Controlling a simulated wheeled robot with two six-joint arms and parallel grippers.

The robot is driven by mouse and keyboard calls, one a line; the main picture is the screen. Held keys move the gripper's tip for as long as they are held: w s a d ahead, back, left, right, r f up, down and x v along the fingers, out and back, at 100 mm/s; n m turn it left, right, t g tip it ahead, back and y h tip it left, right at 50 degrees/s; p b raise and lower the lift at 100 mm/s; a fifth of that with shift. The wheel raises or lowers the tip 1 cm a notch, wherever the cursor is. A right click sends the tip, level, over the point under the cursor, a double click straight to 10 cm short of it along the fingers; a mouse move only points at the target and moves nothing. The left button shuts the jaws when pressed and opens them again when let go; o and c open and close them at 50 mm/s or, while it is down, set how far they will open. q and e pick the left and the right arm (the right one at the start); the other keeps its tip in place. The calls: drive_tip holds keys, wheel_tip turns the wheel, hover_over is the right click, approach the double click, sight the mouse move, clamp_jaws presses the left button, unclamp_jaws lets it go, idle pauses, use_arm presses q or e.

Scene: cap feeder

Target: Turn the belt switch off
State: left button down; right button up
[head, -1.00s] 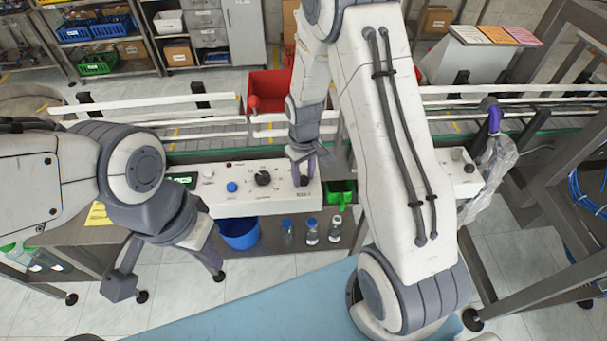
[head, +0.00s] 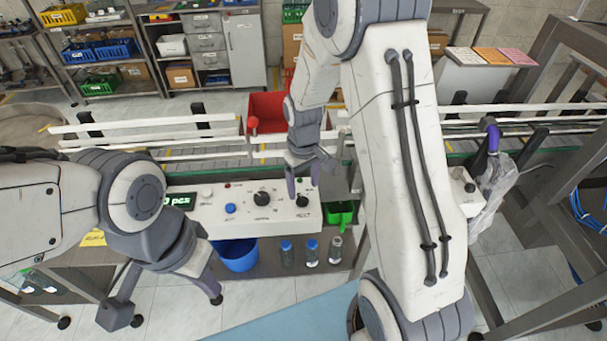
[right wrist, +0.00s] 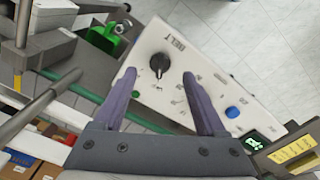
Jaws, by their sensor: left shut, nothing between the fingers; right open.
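The belt switch is a black knob (head: 302,200) at the right end of the white control panel (head: 275,222). In the right wrist view the black knob (right wrist: 159,63) sits by the word BELT, with a small green light near it. Its marker points towards the lower edge of that view; the small markings are unreadable. My right gripper (head: 303,186) is open just above the knob, with the knob visible between its fingers (right wrist: 159,76) and apparently clear of them. My left gripper (head: 216,299) is shut and empty, low in front of the panel.
The panel also has a larger black dial (head: 262,199), a blue button (head: 230,208) and a green display (head: 177,201). A blue bucket (head: 238,262), several small bottles and a green bin (head: 342,214) are below. The conveyor (head: 400,137) and red bin (head: 272,108) are behind.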

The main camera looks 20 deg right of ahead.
sight(303, 199)
wheel_tip(303, 199, up, 6)
drive_tip(key=shift+f+b, duration=0.1)
drive_tip(key=shift+b, duration=0.25)
drive_tip(key=s+a+r+n+b, duration=0.15)
drive_tip(key=s+a+r, duration=0.25)
drive_tip(key=s+a, duration=0.65)
drive_tip(key=s+a+r+n+y, duration=0.1)
drive_tip(key=s+a, duration=0.3)
drive_tip(key=s, duration=0.8)
drive_tip(key=shift+s+n, duration=0.4)
drive_tip(key=shift+n, duration=0.45)
